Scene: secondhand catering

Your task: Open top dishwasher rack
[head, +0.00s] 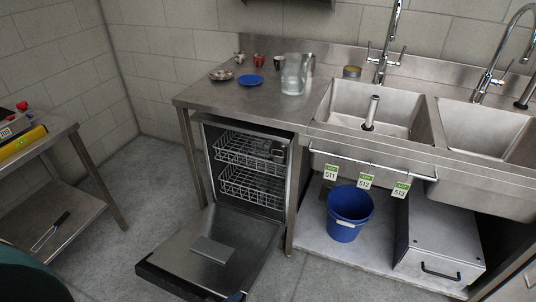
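The dishwasher (202,135) stands under the steel counter at the middle left. Its door (222,238) is folded down and open toward the front. The top rack (233,148), a wire basket, sits inside the cavity. A dark item (278,152) shows at its right side; what it is cannot be told. The lower rack (248,186) sits below it, also inside the cavity. Neither of my grippers shows in the head view.
The counter (219,98) above holds a glass pitcher (294,74), a blue plate (250,80) and small items. A blue bucket (347,212) and a metal box (440,240) stand on the shelf at right. A side table (88,186) stands at left. Floor left of the door is clear.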

